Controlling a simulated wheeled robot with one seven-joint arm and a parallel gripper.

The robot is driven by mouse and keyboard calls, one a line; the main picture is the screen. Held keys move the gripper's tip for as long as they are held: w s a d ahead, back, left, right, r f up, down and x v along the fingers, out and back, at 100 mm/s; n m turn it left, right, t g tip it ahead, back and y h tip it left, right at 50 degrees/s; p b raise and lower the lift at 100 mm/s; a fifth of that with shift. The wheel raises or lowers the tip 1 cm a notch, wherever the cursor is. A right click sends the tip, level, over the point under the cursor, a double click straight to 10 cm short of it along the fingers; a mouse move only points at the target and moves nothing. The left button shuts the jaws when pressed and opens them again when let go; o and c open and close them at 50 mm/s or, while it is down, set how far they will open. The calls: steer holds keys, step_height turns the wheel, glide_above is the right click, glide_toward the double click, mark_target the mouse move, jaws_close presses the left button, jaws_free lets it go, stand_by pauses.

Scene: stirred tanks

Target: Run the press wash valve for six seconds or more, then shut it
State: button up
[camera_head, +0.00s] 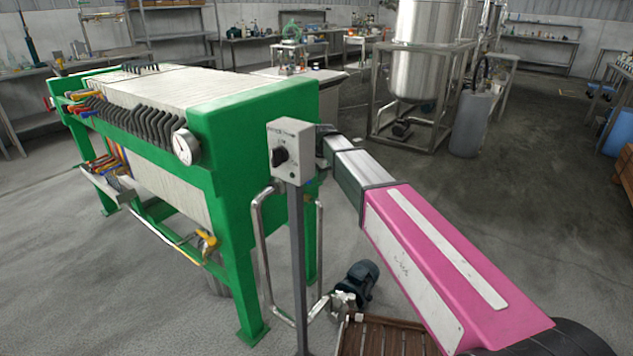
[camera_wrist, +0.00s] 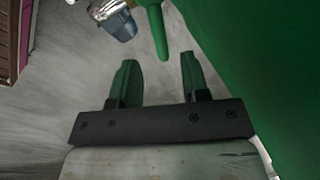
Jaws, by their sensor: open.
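A grey control box (camera_head: 291,150) with a black knob (camera_head: 281,156) stands on a post in front of the green filter press (camera_head: 262,102) in the head view. The lettering on the box is too small to read surely, so I cannot tell whether this is the wash valve control. A yellow-handled fitting (camera_head: 207,241) sits low under the press. My arm reaches to just behind the box, which hides my fingertips in the head view.
A round gauge (camera_head: 182,147) is on the press's near end. A bent metal pipe (camera_head: 262,250) and a dark pump motor (camera_head: 362,283) are near the post. In the wrist view a green surface (camera_wrist: 265,70) fills the right side, close to my gripper.

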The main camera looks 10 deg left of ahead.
mark_target(317, 184)
steer(key=r, duration=0.4)
steer(key=d+r, duration=0.1)
steer(key=shift+s+r, duration=0.35)
steer(key=shift+r, duration=0.05)
steer(key=f+n, duration=0.3)
steer(key=n, duration=0.9)
steer(key=w+a+f+n, duration=0.1)
steer(key=f+n, duration=0.3)
steer(key=n, duration=0.8)
steer(key=f+n, duration=0.3)
steer(key=n, duration=0.8)
steer(key=shift+w+a+f+n, duration=0.25)
steer(key=shift+a+f+n, duration=0.05)
steer(key=shift+n, duration=0.1)
